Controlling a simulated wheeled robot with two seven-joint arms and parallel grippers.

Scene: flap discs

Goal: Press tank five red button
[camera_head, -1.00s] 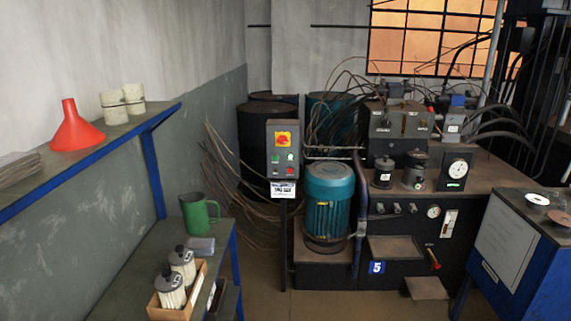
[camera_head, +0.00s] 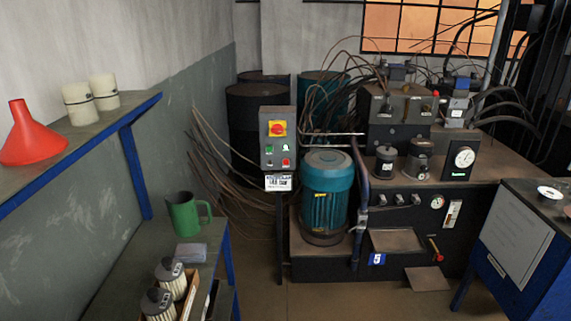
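The tank (camera_head: 400,257) with a blue "5" label (camera_head: 377,259) stands in the middle right. A grey control box (camera_head: 277,138) on a thin post stands in front of it, to the left of the teal motor (camera_head: 327,195). A small red button (camera_head: 286,162) sits at the box's lower right. Green and pale buttons sit above and beside it, and a red knob on a yellow plate (camera_head: 277,128) is at the top. Neither of my grippers is in view.
A shelf at left holds a red funnel (camera_head: 30,135) and two white rolls (camera_head: 79,104). A lower bench holds a green mug (camera_head: 187,214) and filters (camera_head: 172,277). A blue cabinet (camera_head: 511,262) stands at right. Floor (camera_head: 330,300) shows free in front.

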